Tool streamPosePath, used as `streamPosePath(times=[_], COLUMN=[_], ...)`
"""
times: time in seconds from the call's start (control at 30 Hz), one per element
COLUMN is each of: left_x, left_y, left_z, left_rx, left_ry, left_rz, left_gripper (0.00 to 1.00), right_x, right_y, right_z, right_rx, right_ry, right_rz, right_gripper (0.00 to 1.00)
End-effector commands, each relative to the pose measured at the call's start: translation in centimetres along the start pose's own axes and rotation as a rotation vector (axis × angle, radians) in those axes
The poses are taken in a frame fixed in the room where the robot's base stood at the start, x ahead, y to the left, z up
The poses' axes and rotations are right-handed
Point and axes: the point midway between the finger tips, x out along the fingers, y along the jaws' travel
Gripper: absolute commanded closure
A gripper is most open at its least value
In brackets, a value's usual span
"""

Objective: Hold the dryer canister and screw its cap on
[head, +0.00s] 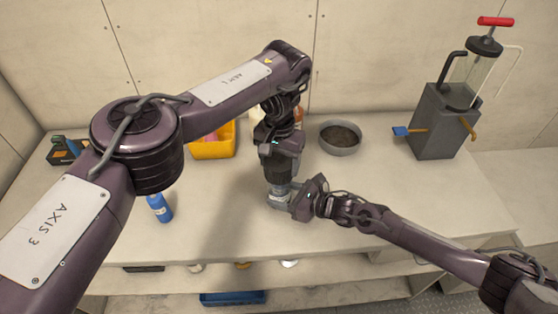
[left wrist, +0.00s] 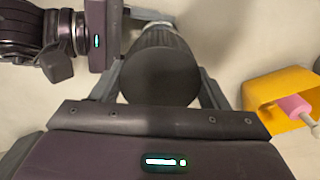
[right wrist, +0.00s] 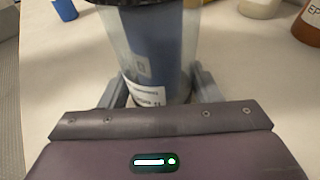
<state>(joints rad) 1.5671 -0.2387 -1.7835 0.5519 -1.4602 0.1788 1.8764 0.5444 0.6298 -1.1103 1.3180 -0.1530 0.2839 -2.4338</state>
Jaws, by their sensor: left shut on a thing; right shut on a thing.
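The dryer canister (head: 279,188) stands upright near the middle of the bench. It is clear-walled with a blue filling and a white label, and it fills the middle of the right wrist view (right wrist: 158,55). My right gripper (right wrist: 160,88) is shut around its lower part from the side. The black ribbed cap (left wrist: 160,75) is between the fingers of my left gripper (left wrist: 163,88), which is shut on it from above. The cap's dark rim shows at the canister's top in the right wrist view (right wrist: 135,3). Whether the thread is engaged cannot be seen.
A yellow bin (head: 212,148) with a pink item stands behind left, a grey round pan (head: 340,138) behind right. A blue bottle (head: 160,208) is near the front left. A grey pump unit (head: 440,125) stands far right. The bench front right of the canister is partly clear.

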Motion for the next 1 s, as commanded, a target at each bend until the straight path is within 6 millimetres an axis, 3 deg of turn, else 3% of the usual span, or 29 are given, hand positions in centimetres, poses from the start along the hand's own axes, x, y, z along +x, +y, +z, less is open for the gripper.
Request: streamPosePath(times=[0.2,0.47,0.5,0.67,1.0], left_x=[0.04,0.04,0.04,0.03,-0.41], left_y=[-0.05,-0.02,-0.02,0.0,-0.01], left_z=[0.0,0.02,0.02,0.02,-0.07], left_rx=[0.121,0.137,0.137,0.135,0.134], left_ry=[0.0,0.0,0.0,0.0,0.003], left_rz=[-0.002,-0.002,-0.002,-0.002,-0.003], left_gripper=[0.68,0.68,0.28,0.07,0.06], right_x=[-0.01,-0.01,-0.01,0.0,0.01], right_y=[0.0,0.02,0.02,0.02,0.02], right_z=[-0.01,0.01,0.01,0.02,0.03], right_rx=[-0.001,-0.001,-0.001,-0.001,-0.001], right_ry=[0.0,-0.001,-0.001,-0.001,-0.001], right_rz=[0.0,0.001,0.001,0.001,0.0], right_gripper=[0.84,0.84,0.84,0.84,0.84])
